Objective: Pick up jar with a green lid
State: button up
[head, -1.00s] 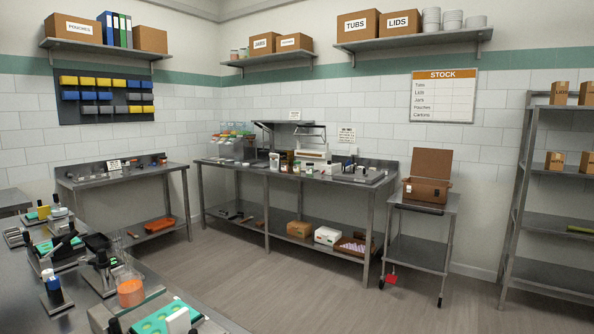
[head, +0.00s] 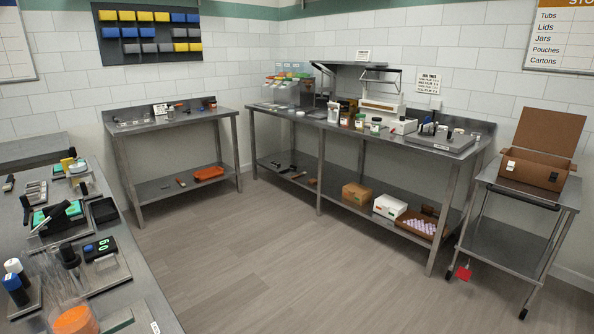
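Several small jars and tubs stand in a group on the long steel bench (head: 285,116) along the back wall. One small jar (head: 376,125) near the right of that group appears to have a green lid; it is tiny in the view, so its details are hard to tell. To its left are another small jar (head: 360,121) and a larger white tub (head: 333,112). My gripper is not in the head view.
A bench with tools and an orange-filled container (head: 75,320) fills the lower left. A cart with an open brown box (head: 530,172) stands at the right. The grey floor (head: 270,255) between them is clear.

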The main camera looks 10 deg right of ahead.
aim_at(359, 121)
jog(key=i+z, duration=0.4)
jog(key=i, duration=1.65)
